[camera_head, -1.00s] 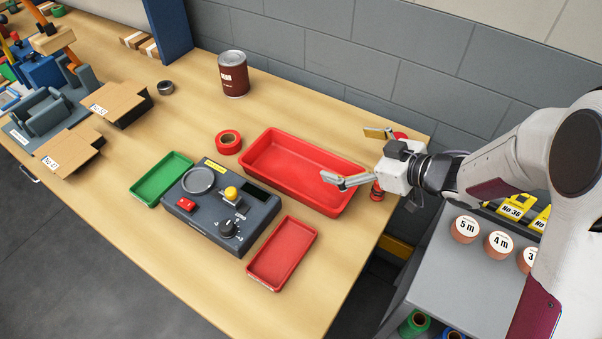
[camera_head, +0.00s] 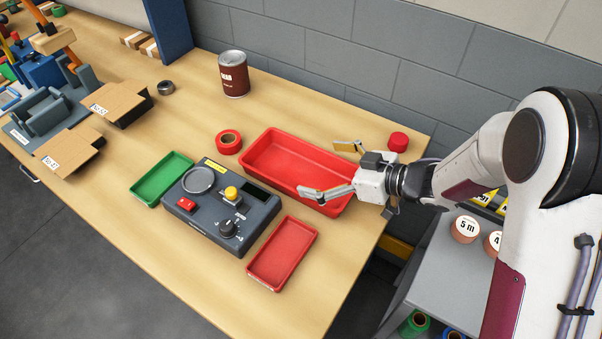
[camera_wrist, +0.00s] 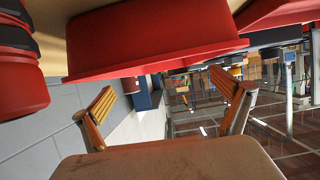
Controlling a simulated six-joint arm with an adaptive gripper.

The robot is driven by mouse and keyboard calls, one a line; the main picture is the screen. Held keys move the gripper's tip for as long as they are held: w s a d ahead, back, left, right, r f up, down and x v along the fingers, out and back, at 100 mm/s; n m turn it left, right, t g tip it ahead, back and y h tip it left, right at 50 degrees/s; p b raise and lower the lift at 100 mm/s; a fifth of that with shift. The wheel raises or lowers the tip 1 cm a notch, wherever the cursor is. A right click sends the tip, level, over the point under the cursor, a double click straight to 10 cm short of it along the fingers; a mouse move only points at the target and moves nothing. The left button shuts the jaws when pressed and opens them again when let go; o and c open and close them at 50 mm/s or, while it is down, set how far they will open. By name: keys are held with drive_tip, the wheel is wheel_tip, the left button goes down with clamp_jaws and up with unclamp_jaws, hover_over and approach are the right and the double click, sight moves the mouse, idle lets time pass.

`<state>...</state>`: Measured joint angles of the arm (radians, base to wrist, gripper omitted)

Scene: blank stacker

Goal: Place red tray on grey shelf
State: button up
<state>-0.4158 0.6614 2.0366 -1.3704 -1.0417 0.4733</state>
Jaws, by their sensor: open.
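A large red tray (camera_head: 285,160) lies empty on the wooden table. A smaller red tray (camera_head: 282,254) lies nearer the table's front right edge. My gripper (camera_head: 329,170) is open and empty, its fingers spread over the right end of the large tray. In the wrist view the gripper's two orange-padded fingers (camera_wrist: 165,98) are apart with nothing between them, and the large tray's red wall (camera_wrist: 150,40) shows ahead, apart from them. The grey shelf (camera_head: 425,285) stands at the lower right, beyond the table, partly hidden by my arm.
A grey control box (camera_head: 215,215) with a yellow button sits between a green tray (camera_head: 161,180) and the small red tray. Red tape (camera_head: 229,142), a brown can (camera_head: 233,75) and a red round item (camera_head: 397,141) stand nearby. Labelled rolls (camera_head: 465,229) occupy the shelf's back.

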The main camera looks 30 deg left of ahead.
sight(301, 177)
drive_tip(key=shift+a+f, duration=0.15)
drive_tip(key=shift+a, duration=0.15)
drive_tip(key=shift+a, duration=0.1)
drive_tip(key=shift+f+x, duration=0.2)
drive_tip(key=shift+x, duration=2.35)
drive_tip(key=shift+s, duration=0.15)
drive_tip(key=c, duration=1.1)
drive_tip(key=shift+o, duration=0.2)
drive_tip(key=shift+r, duration=0.1)
wheel_tip(301, 177, up, 10)
